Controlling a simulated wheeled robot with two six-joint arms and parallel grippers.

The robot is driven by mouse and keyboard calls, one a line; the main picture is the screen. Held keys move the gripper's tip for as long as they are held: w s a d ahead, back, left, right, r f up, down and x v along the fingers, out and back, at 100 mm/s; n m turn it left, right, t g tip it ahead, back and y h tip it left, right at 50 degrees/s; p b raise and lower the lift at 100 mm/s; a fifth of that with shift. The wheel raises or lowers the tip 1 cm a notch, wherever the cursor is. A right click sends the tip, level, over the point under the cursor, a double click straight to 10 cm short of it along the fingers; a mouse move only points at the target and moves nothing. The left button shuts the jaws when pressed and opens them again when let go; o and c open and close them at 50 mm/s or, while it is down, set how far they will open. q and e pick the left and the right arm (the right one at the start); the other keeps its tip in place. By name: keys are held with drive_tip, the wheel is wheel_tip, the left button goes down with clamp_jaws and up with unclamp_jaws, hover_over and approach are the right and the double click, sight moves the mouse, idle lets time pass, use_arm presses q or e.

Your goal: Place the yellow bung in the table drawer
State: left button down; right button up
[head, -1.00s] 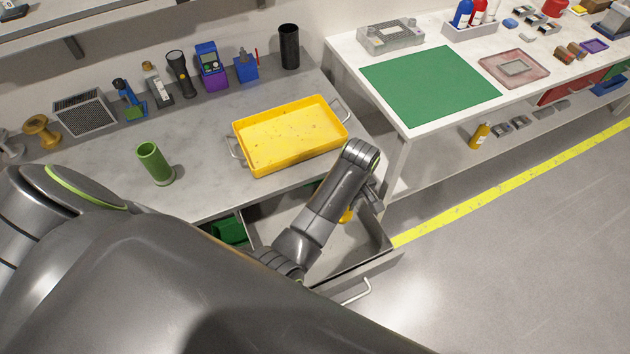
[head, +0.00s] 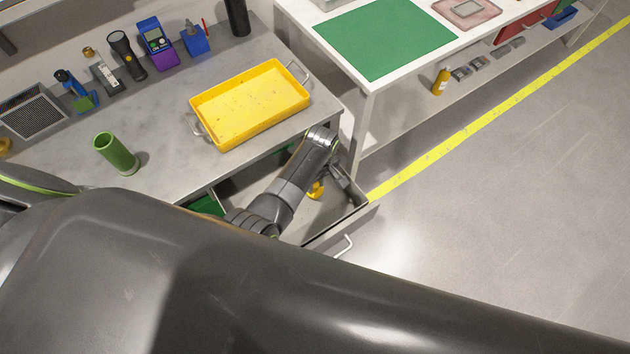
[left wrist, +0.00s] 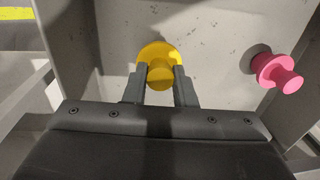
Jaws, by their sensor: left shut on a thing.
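The yellow bung (head: 316,190) is partly hidden by my left arm in the head view. In the left wrist view the yellow bung (left wrist: 160,58) is between the two fingers of my left gripper (left wrist: 159,88), which is shut on it. My left gripper (head: 330,178) reaches down into the open table drawer (head: 312,222), with the bung over the drawer's grey floor (left wrist: 215,50). I cannot tell whether the bung touches the floor. My right gripper is not in view.
A pink bung (left wrist: 277,73) is in the drawer, right of the yellow one in the left wrist view. A green thing (head: 206,206) shows at the drawer's left. A yellow tray (head: 250,105) and a green cup (head: 115,153) stand on the table above.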

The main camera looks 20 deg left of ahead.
use_arm(q)
drive_tip(key=c, duration=1.2)
unclamp_jaws()
drive_tip(key=shift+w+r, duration=0.1)
drive_tip(key=shift+r, duration=0.55)
drive_tip(key=r, duration=1)
drive_tip(key=shift+w+d+r, duration=0.35)
drive_tip(key=shift+r, duration=0.05)
